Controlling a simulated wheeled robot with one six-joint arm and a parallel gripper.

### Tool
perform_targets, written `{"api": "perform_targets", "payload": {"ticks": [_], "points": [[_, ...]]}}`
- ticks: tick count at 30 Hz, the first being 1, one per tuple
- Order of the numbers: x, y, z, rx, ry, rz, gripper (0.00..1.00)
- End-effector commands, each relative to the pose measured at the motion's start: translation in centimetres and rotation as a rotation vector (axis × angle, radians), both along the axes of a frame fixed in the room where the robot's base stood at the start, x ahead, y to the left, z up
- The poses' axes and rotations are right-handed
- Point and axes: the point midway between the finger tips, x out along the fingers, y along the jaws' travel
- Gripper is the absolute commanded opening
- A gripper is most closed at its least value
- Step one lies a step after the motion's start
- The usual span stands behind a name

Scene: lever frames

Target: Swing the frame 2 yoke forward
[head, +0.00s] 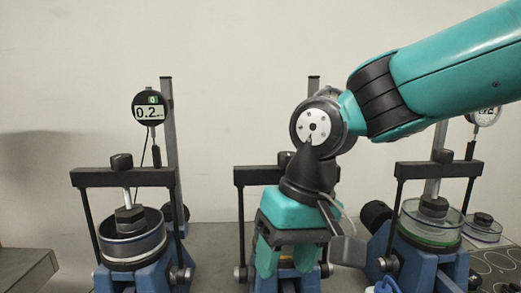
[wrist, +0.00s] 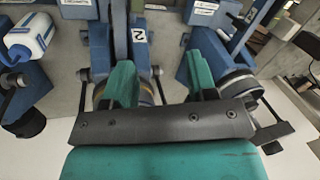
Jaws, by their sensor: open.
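The frame 2 yoke (head: 258,176) is a black crossbar on dark side rods, standing upright behind my arm in the middle of the head view. Its right part is hidden by my arm. My gripper (head: 286,262) points down in front of this yoke, over the blue base of the frame. In the wrist view my gripper (wrist: 162,82) has its teal fingers apart, with nothing seen held between them. The frame 2 body (wrist: 139,52), with a white "2" label, shows beyond the fingers. The crossbar is hidden there, and I cannot tell whether the gripper touches the yoke.
A left frame (head: 125,177) has an upright black yoke, a metal cell and a dial (head: 152,107) reading about 0.2. A right frame (head: 437,170) holds a clear dish (head: 432,215). A blue and white bottle (wrist: 28,35) stands close by. A wall is behind.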

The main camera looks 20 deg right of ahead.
Motion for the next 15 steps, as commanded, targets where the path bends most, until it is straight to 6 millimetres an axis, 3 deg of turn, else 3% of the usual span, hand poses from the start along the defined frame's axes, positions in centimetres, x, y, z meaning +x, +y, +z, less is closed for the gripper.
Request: {"api": "perform_targets", "payload": {"ticks": [1, 6, 10, 15], "points": [[2.5, -0.3, 4.6, -0.03, 0.036, -0.174, 0.52], [9.7, -1.6, 13.3, -0.116, 0.149, -0.861, 0.52], [13.7, -2.5, 18.5, -0.146, 0.205, -1.333, 0.52], [16.8, -3.0, 22.4, -0.154, 0.248, -1.749, 0.52]]}}
